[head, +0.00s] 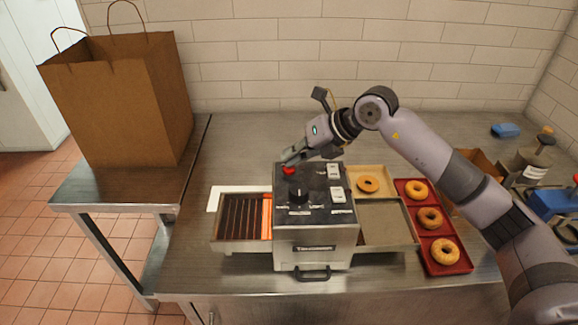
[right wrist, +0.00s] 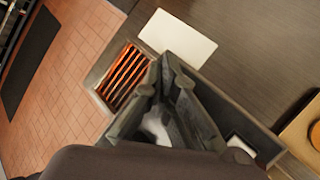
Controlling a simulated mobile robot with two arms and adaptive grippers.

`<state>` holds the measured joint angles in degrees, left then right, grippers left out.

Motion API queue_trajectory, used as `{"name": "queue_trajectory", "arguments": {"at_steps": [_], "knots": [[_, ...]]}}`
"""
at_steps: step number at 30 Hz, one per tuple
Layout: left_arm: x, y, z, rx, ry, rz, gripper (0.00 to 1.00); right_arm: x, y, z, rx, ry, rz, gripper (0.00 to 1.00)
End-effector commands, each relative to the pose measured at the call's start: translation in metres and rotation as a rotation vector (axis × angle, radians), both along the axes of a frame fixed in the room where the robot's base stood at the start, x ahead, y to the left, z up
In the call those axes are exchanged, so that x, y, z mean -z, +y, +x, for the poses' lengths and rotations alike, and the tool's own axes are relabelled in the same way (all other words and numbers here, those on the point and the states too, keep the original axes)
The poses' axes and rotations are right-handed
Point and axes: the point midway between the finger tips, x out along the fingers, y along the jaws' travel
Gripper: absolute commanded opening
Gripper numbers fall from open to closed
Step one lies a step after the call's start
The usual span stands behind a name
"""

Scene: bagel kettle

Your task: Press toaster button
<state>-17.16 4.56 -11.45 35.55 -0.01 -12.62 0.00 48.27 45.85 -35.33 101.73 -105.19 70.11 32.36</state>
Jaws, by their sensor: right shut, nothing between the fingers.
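The toaster (head: 315,247) is a metal box with a dark top panel on the counter. Its red button (head: 289,170) is at the back left of that panel, beside a black knob (head: 298,193) and white switches (head: 335,180). My right gripper (head: 288,160) is shut and empty, its tips right at the red button in the head view; I cannot tell whether they touch it. In the right wrist view the closed fingers (right wrist: 172,68) hide the button. Orange-lit slats (head: 243,216) show at the toaster's left opening, also in the right wrist view (right wrist: 125,72). My left gripper is out of view.
A red tray (head: 436,207) with bagels stands right of the toaster, near a wooden board (head: 385,174) with one bagel. A brown paper bag (head: 120,100) is on the left side table. A white sheet (head: 217,192) lies behind the slats. Bottles stand far right.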

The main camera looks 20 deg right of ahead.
Motion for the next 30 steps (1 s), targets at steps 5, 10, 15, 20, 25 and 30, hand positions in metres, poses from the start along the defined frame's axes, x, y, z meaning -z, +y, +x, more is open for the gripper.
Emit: {"name": "queue_trajectory", "arguments": {"at_steps": [5,10,15,20,25,30], "knots": [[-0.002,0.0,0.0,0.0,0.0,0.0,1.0,-0.004,0.0,0.0,0.0,0.0,0.0,0.0],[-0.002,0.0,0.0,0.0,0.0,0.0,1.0,-0.004,0.0,0.0,0.001,-0.001,0.0,0.0],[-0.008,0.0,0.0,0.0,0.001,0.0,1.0,-0.014,0.0,0.0,0.0,-0.002,0.0,0.0],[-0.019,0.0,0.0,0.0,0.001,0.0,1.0,-0.03,0.0,0.0,0.001,-0.002,-0.001,0.0],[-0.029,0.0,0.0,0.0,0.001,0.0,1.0,-0.048,0.0,0.0,0.0,-0.004,0.0,0.0],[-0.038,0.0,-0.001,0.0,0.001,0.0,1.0,-0.063,0.0,0.0,0.0,-0.001,0.0,0.0]]}}
